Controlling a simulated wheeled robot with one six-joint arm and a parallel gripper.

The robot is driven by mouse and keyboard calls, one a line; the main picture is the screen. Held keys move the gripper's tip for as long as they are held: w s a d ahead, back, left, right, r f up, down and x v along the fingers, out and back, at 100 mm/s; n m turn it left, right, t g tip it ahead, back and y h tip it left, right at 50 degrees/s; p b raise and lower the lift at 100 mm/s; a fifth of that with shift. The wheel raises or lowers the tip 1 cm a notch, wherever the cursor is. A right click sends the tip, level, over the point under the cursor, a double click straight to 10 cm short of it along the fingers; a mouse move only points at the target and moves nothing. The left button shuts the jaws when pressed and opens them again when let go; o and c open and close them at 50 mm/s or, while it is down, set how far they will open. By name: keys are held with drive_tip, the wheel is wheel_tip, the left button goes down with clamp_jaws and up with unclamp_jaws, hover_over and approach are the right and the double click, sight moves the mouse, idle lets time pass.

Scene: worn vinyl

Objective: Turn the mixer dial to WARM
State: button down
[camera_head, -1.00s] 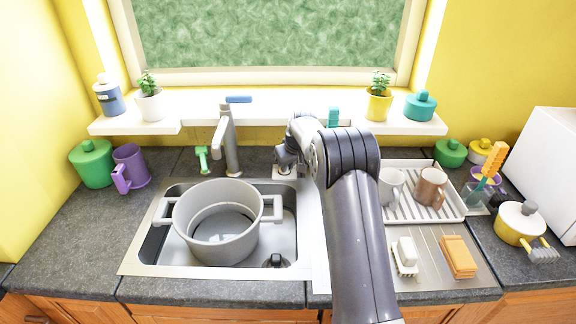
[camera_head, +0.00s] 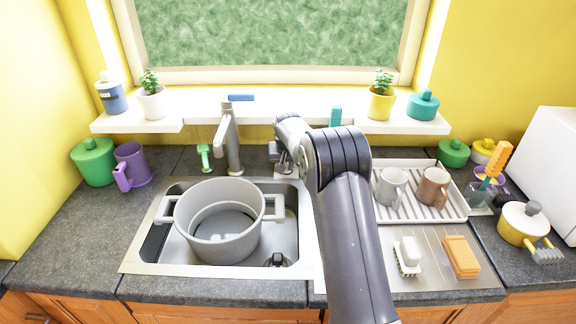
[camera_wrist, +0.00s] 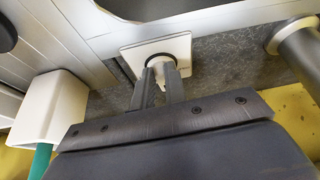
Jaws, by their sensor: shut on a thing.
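The mixer dial (camera_wrist: 160,70) sits on a pale square plate (camera_wrist: 180,44) on the counter behind the sink, to the right of the faucet. In the wrist view my gripper (camera_wrist: 159,75) has its two fingers on either side of the dial, closed on it. In the head view my gripper (camera_head: 284,160) reaches down over the plate, and my arm comes up from the lower right. The fingers cover most of the dial. I cannot read any mark or tell which setting the dial points to.
The grey faucet (camera_head: 231,142) stands close left of my gripper. A large grey pot (camera_head: 218,246) sits in the sink (camera_head: 290,210). A rack (camera_head: 452,210) with two mugs is right of my arm.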

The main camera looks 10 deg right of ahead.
drive_tip(key=shift+a+m, duration=0.1)
drive_tip(key=shift+m, duration=0.3)
drive_tip(key=c, duration=1.4)
unclamp_jaws()
drive_tip(key=shift+c, duration=0.2)
drive_tip(key=b+v, duration=0.1)
drive_tip(key=v, duration=0.9)
drive_tip(key=shift+r+b, duration=0.3)
drive_tip(key=shift+r, duration=0.1)
drive_tip(key=shift+a+f, duration=0.1)
drive_tip(key=shift+a, duration=0.05)
